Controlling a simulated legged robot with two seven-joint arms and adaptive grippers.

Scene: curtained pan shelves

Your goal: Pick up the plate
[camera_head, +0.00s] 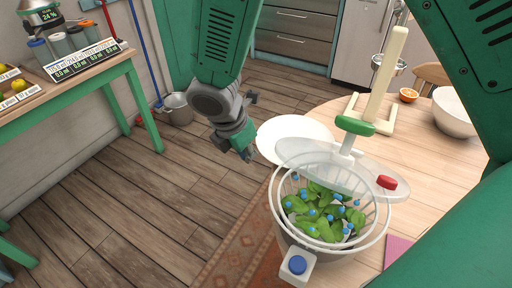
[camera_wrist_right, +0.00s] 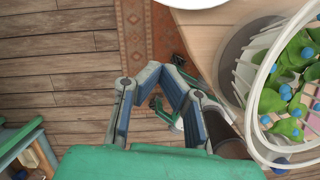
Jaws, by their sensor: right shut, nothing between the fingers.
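A white plate (camera_head: 290,129) lies on the round wooden table near its left edge, partly hidden behind the salad spinner's pale lid. Its rim also shows at the top of the right wrist view (camera_wrist_right: 200,2).
A basket bowl (camera_head: 330,240) of green leaves and blue berries stands in front of the plate, with a lid and tall handle (camera_head: 385,75) nearby. A white bowl (camera_head: 453,112) and orange half (camera_head: 408,95) are farther right. A metal pot (camera_head: 178,108) sits on the floor. Floor space left is clear.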

